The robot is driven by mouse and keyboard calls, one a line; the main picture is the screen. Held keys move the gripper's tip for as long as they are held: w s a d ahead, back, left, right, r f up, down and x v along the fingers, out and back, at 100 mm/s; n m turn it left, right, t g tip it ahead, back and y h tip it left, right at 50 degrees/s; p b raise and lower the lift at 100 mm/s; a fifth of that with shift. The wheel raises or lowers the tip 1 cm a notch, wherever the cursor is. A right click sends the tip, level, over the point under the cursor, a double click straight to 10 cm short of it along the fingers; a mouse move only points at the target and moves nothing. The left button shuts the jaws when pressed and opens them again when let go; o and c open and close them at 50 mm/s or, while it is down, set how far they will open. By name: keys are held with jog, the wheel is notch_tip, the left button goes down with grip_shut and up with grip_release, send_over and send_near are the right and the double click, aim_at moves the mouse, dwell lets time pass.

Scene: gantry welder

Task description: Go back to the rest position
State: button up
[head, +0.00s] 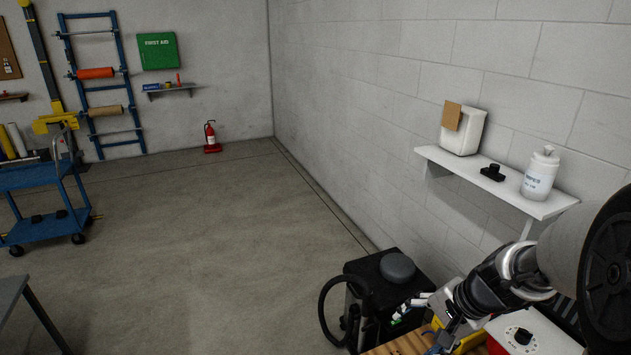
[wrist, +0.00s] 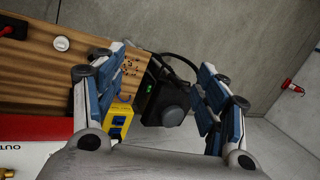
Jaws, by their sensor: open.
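My gripper (wrist: 160,95) is open in the wrist view, its two blue-padded fingers wide apart with nothing between them. Beyond the gap lie the edge of a wooden bench top (wrist: 45,65), a yellow box (wrist: 117,120) and a black machine (wrist: 165,102). In the head view my arm reaches in from the lower right, and my gripper (head: 440,325) is near the bench and the black machine (head: 385,275). Its fingers are small and partly hidden there.
A wall shelf (head: 480,175) with a white container (head: 462,132) and a wipes bottle (head: 540,174) is above the arm. A blue cart (head: 40,180) is at the left. The middle floor is clear.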

jog(key=s+a+r+n+h, duration=0.1)
jog(key=s+a+r+n, duration=0.65)
jog(key=s+r, duration=0.3)
jog(key=s+r+n+t+h, duration=0.1)
jog(key=s+n+h, duration=0.1)
jog(key=s, duration=0.8)
jog(key=shift+s+r+n, duration=0.15)
jog(key=shift+r+n, duration=0.2)
jog(key=shift+n, duration=0.5)
jog(key=shift+c, duration=0.3)
